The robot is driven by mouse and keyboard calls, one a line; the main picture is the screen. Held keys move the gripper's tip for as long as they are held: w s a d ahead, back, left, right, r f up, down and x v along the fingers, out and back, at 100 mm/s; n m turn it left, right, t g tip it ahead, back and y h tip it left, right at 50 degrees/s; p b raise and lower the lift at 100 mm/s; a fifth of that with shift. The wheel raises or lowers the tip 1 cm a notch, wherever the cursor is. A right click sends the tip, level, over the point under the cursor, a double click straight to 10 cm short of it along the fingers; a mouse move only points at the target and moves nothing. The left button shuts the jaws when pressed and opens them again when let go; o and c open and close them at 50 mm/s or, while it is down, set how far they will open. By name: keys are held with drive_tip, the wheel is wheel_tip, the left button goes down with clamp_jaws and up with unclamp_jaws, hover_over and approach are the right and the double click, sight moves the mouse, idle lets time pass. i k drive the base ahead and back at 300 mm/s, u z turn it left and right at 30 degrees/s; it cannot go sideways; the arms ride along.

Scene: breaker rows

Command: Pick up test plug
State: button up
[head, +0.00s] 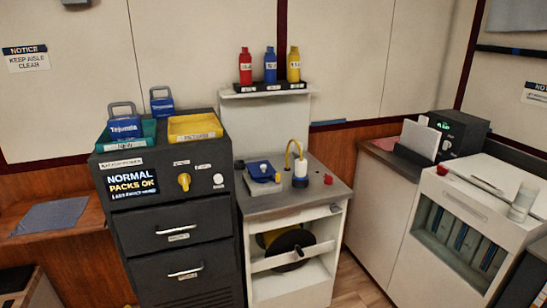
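No object is clearly readable as the test plug in the head view. I cannot tell which of these, if any, is the plug. My gripper is not in view.
Red, blue and yellow bottles (270,66) stand on a shelf behind. A white unit (420,235) stands right. Some floor (352,285) shows between.

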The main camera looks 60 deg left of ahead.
sight(296, 153)
drive_tip(key=z, duration=0.5)
drive_tip(key=k, duration=0.25)
drive_tip(key=u, duration=2.5)
